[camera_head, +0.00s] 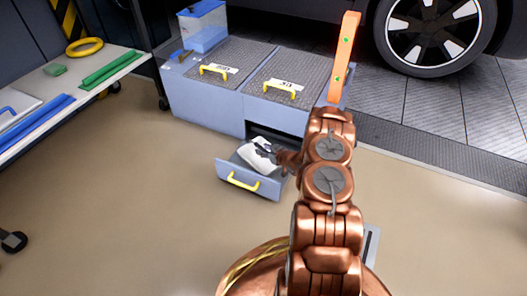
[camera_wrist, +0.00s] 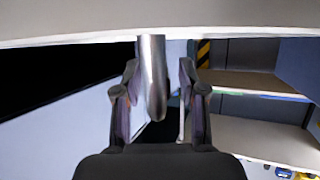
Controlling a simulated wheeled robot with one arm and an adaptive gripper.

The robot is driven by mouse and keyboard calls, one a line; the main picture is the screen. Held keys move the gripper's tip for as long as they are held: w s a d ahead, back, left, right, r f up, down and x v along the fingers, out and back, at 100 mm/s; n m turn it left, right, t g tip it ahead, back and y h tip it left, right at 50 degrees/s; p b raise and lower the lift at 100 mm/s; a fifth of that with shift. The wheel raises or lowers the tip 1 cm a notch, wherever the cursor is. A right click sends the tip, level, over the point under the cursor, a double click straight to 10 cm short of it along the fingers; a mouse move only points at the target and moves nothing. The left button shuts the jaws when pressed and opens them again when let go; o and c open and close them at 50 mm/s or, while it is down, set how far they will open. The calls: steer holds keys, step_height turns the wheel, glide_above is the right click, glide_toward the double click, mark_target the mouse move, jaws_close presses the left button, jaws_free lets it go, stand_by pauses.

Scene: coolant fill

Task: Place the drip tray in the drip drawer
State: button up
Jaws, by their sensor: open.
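The drip drawer (camera_head: 238,184) is pulled out at the base of the grey cabinet, with a yellow handle on its front. A white object with dark patches, apparently the drip tray (camera_head: 258,158), lies in it; the arm partly hides the drawer's right side. My gripper (camera_head: 277,152) is low at the drawer, beside the white object. In the wrist view my gripper (camera_wrist: 160,100) is open, its two fingers apart. A rounded metal post (camera_wrist: 153,75) stands between them with gaps on both sides. It meets a pale surface (camera_wrist: 90,28), likely the tray's.
The cabinet (camera_head: 205,100) has two lids with yellow handles, and a clear blue container (camera_head: 202,25) on top. A workbench (camera_head: 75,97) with green and blue bars stands at left. A car wheel (camera_head: 432,35) is at upper right. The floor left of the drawer is clear.

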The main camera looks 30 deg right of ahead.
steer(key=shift+s+r, duration=0.2)
steer(key=shift+r, duration=0.1)
steer(key=p+v, duration=0.5)
steer(key=v, duration=0.6)
step_height(320, 180, up, 9)
steer(key=w+g+h, duration=0.2)
steer(key=w+g, duration=0.1)
steer(key=g, duration=0.2)
steer(key=s+a+r+g+h, duration=0.1)
steer(key=s+a+r+g, duration=0.1)
steer(key=s+a+r, duration=0.3)
steer(key=s+a+r+g+h, duration=0.1)
steer(key=a+r+g, duration=0.1)
steer(key=r, duration=0.6)
steer(key=s+a+r+g, duration=0.2)
steer(key=s+a+r, duration=0.3)
steer(key=s+a, duration=0.3)
steer(key=s+a+r+m+g+y, duration=0.1)
steer(key=s+a+r+g, duration=0.2)
steer(key=s, duration=1.1)
steer(key=s+a+r+g+y, duration=0.1)
steer(key=s+a+r+g, duration=0.1)
steer(key=s+a+r, duration=0.6)
steer(key=s+a, duration=0.3)
steer(key=a, duration=0.1)
steer(key=shift+s+a+m, duration=0.2)
steer(key=shift+a+m, duration=0.1)
steer(key=shift+r, duration=0.15)
